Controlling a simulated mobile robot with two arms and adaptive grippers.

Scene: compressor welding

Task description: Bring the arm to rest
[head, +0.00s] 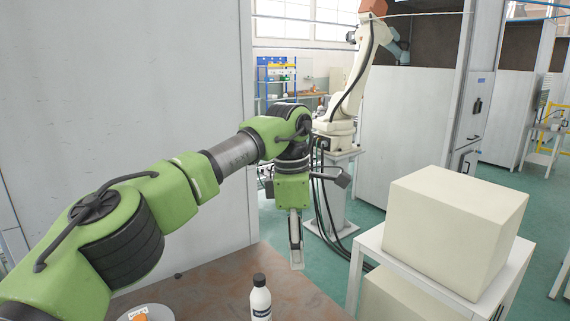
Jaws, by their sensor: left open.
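My left arm comes in from the left as green links with dark joints and reaches across the view. My left gripper (297,262) hangs from its end, pointing down above the far right edge of the brown table (205,285). I see no object in its fingers. It is apart from the white bottle (260,300), which stands upright on the table with a dark cap and dark label. My right gripper is not in view.
A round plate (133,315) with an orange item lies at the bottom left of the table. A large cream box (452,230) sits on a white stand (372,240) at right. A white industrial robot (343,125) stands behind. A grey wall panel (120,90) fills the left.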

